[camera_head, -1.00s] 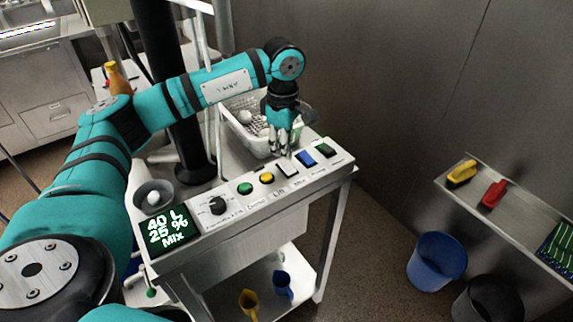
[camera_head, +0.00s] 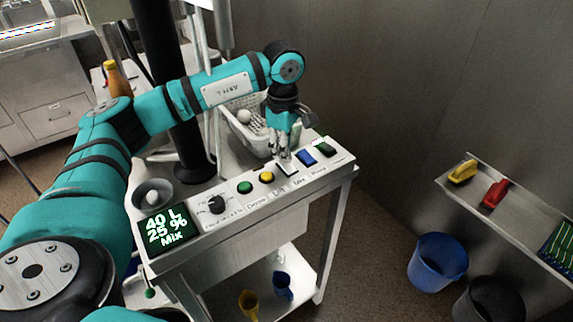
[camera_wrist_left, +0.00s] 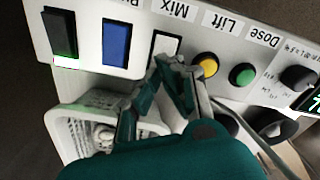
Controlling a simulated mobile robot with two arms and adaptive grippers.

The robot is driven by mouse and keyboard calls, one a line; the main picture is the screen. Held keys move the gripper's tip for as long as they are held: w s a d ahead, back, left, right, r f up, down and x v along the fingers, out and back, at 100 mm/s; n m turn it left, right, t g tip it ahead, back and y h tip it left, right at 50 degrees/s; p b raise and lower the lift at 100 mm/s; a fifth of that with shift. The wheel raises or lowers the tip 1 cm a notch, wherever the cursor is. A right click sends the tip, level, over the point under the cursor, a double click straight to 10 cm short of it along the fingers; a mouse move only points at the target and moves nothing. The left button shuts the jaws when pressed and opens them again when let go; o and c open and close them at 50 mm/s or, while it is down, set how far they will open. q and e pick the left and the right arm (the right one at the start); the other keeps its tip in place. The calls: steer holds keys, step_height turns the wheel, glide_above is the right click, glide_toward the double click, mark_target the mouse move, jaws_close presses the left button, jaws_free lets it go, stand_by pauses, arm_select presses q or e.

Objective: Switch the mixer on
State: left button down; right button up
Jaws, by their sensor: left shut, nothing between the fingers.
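The control panel (camera_head: 222,219) has a display (camera_head: 166,230) reading "40 L 25 % Mix". A white rocker switch (camera_head: 286,170) sits above the label "Mix"; the switch also shows in the left wrist view (camera_wrist_left: 166,45). My left gripper (camera_head: 284,158) is shut and empty, pointing down at this switch. In the left wrist view the fingertips (camera_wrist_left: 162,62) overlap the switch's edge and hide part of it. They look at or very near its surface; I cannot tell if it is pressed. My right gripper is not in view.
A yellow button (camera_head: 266,177), a green button (camera_head: 245,188) and a black knob (camera_head: 217,205) lie left. A white perforated basket (camera_head: 240,133) stands close behind the gripper.

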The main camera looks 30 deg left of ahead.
arm_select(q)
steer(key=shift+s+f+b, duration=0.1)
steer(key=shift+f+b, duration=0.45)
steer(key=shift+f, duration=0.2)
steer(key=shift+r, duration=0.2)
steer(key=shift+r+p, duration=2.35)
steer(key=shift+r, duration=1.05)
steer(key=shift+f, duration=0.1)
